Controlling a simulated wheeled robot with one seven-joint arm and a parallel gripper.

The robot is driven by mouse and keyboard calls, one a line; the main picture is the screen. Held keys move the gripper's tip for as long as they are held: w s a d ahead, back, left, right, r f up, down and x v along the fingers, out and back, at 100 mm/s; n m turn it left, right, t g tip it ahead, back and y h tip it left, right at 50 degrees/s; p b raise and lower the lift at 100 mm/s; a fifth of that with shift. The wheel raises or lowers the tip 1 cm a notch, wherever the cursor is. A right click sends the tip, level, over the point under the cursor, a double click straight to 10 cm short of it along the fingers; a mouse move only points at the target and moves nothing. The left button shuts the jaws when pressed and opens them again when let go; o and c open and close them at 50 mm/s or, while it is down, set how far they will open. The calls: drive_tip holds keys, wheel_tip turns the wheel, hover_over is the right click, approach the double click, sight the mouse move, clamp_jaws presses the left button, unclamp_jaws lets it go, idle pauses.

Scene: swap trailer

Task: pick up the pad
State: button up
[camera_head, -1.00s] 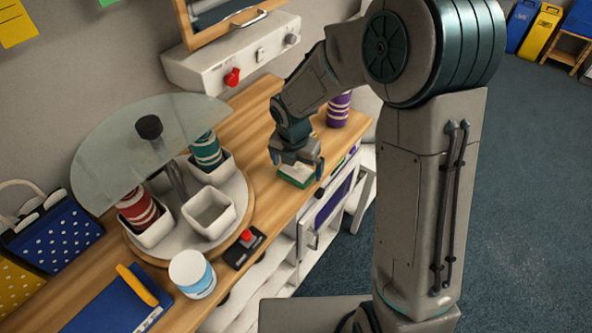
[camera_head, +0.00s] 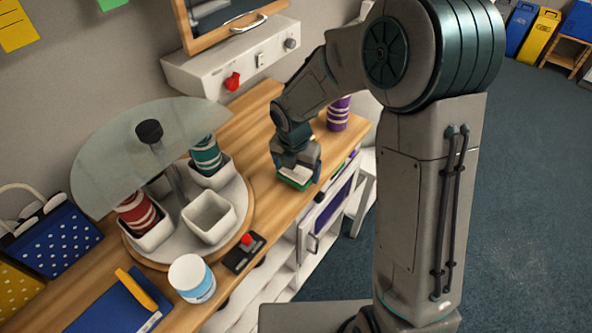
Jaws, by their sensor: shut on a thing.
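The pad (camera_head: 290,183) is a small flat piece with a green layer and a pale edge, low on the wooden counter near its front edge. My gripper (camera_head: 297,174) points down over it and is shut on it. The fingers hide much of the pad. I cannot tell whether the pad is touching the counter or just above it.
A purple striped cup (camera_head: 338,113) stands behind my gripper. To the left, a round turntable (camera_head: 176,239) holds white bins with a red and a teal striped cup, under a glass shield (camera_head: 110,170). A red-button box (camera_head: 244,253) and white tub (camera_head: 191,278) stand near the front edge.

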wheel_tip(320, 180, up, 3)
drive_tip(key=shift+w, duration=0.1)
drive_tip(key=w+d+r, duration=0.1)
drive_tip(key=d+r, duration=0.1)
drive_tip(key=d, duration=0.1)
drive_tip(key=w+d+r, duration=0.1)
drive_tip(key=d+r, duration=0.1)
drive_tip(key=d, duration=0.2)
drive_tip(key=w+d+r, duration=0.1)
drive_tip(key=d+r, duration=0.2)
drive_tip(key=d, duration=0.1)
drive_tip(key=shift+w+r, duration=0.1)
drive_tip(key=shift+w, duration=0.1)
drive_tip(key=shift+o, duration=0.5)
